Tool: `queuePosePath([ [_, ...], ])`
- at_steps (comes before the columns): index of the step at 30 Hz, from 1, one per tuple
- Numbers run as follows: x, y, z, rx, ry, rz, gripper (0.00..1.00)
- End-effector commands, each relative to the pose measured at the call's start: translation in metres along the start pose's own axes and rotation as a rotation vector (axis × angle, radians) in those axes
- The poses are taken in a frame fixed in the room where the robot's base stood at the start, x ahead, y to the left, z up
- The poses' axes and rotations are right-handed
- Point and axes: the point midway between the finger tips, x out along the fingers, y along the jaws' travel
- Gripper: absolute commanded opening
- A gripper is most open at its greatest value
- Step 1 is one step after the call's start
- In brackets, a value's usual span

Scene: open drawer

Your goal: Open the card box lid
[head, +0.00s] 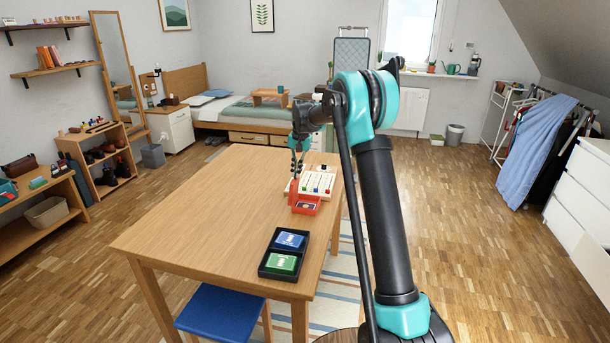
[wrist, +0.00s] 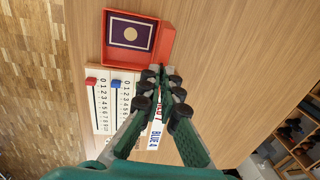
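The red card box (head: 306,206) sits on the wooden table near its right edge, beside the score board. In the wrist view the card box (wrist: 126,67) is open at the top, with a purple card with a pale disc (wrist: 130,33) inside. The lid (head: 293,193) appears as an upright red panel along the box's left side; in the wrist view it looks like the red strip (wrist: 164,43) on the box's right. My gripper (wrist: 162,70) has its fingertips together at the box's corner by this strip, with nothing visible between them. Whether they touch is unclear.
A white score board (head: 314,183) with red and blue sliders lies just behind the box. A black tray (head: 263,265) with blue and green card packs is near the table's front. The left of the table (head: 200,210) is clear. A blue stool (head: 220,318) stands below.

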Motion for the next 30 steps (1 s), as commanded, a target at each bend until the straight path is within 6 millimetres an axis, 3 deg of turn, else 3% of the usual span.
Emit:
queuePosePath([
  [7, 0.004, -0.024, 0.0, -0.003, -0.001, 0.166, 0.0],
  [12, 0.006, -0.032, 0.0, 0.0, -0.001, 0.157, 0.0],
  [30, 0.009, -0.039, 0.001, -0.001, -0.003, 0.154, 0.0],
])
